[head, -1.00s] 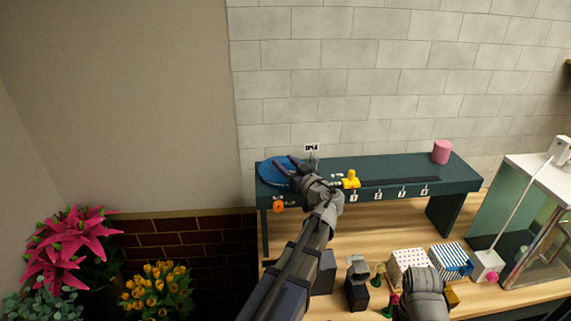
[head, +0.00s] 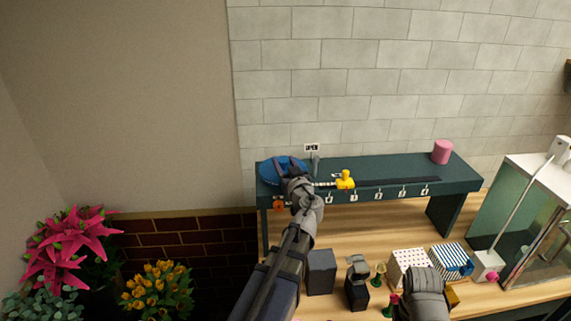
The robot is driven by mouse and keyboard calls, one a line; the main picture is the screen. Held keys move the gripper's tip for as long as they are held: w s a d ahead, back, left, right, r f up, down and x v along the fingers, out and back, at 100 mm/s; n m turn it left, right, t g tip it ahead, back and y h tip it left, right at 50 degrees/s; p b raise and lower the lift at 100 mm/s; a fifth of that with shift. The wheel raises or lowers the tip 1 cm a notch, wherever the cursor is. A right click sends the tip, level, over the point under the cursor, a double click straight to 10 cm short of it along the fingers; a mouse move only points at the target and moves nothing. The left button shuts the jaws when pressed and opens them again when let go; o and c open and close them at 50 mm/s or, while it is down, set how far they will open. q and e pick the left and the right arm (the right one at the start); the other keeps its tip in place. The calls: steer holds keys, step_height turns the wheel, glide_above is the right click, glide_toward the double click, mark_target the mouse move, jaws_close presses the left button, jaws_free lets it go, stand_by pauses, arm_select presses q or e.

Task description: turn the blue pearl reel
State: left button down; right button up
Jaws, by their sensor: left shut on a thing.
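The blue pearl reel (head: 267,172) lies at the left end of the dark green bench (head: 400,170). My left gripper (head: 284,169) is over the reel and shut on it, covering its middle and right part. A yellow slider (head: 345,180) sits on the bench right of the reel, with a short pale strand (head: 325,184) leading from it toward the reel. A small sign (head: 312,147) stands behind; its digits are too small to read surely. The right arm's wrist shows at the bottom right; its fingertips are hidden.
An orange knob (head: 278,205) is on the bench front below the reel. A pink cylinder (head: 442,152) stands at the bench's right end. Dark blocks (head: 321,272), patterned boxes (head: 455,258) and a glass case (head: 530,225) stand on the wooden table. Flowers (head: 155,290) are at lower left.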

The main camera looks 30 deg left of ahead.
arm_select(q)
steer(key=shift+s+a+m+t+h, duration=0.1)
steer(key=shift+m+t+h, duration=0.7)
steer(key=shift+t+h, duration=0.1)
steer(key=shift+c, duration=1.5)
jaws_free()
steer(key=v, duration=0.8)
steer(key=shift+a, duration=0.1)
